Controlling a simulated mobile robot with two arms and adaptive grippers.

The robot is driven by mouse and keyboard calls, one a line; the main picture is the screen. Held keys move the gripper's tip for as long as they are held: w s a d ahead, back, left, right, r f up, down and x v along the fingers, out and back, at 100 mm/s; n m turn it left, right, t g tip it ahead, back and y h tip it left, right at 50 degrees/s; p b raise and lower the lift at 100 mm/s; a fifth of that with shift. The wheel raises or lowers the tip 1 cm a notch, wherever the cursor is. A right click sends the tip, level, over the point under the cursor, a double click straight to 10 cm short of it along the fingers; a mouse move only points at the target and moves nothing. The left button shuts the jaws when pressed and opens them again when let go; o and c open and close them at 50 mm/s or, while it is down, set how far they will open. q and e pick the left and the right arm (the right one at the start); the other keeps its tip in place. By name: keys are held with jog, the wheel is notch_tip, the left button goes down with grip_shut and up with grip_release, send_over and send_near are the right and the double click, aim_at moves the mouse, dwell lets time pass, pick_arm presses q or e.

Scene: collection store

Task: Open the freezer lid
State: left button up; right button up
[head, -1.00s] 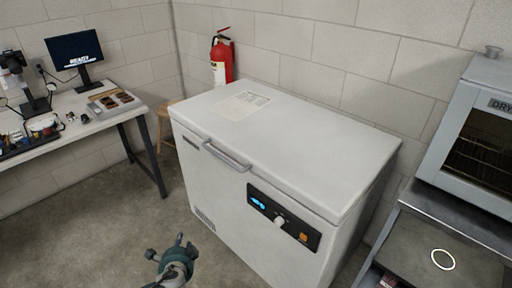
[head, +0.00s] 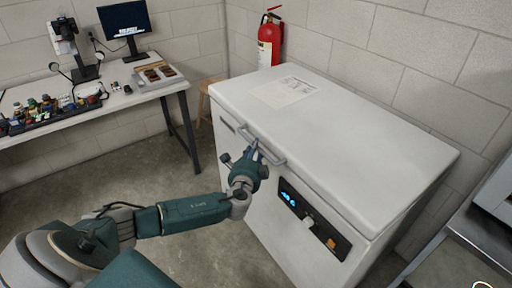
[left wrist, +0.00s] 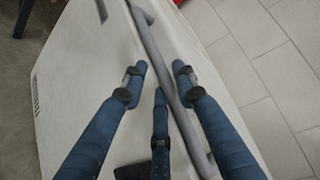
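The white chest freezer has its lid (head: 345,125) shut flat. A grey bar handle (head: 272,155) is on its front edge, also seen in the left wrist view (left wrist: 162,55). My left gripper (head: 252,153) is at the handle, reaching in from the front left. In the left wrist view the fingers of my left gripper (left wrist: 158,72) are spread, and the bar runs between them, nearer the right finger. They do not look closed on it. Part of the handle is hidden behind the gripper in the head view. My right gripper is not in view.
The freezer's control panel (head: 312,220) is below the lid on the front. A fire extinguisher (head: 269,40) hangs on the wall behind. A workbench (head: 150,88) with a monitor stands at left, a grey surface (head: 455,265) at right.

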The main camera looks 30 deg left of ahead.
pick_arm(q)
jog(key=shift+x, duration=0.95)
jog(key=shift+c, duration=0.3)
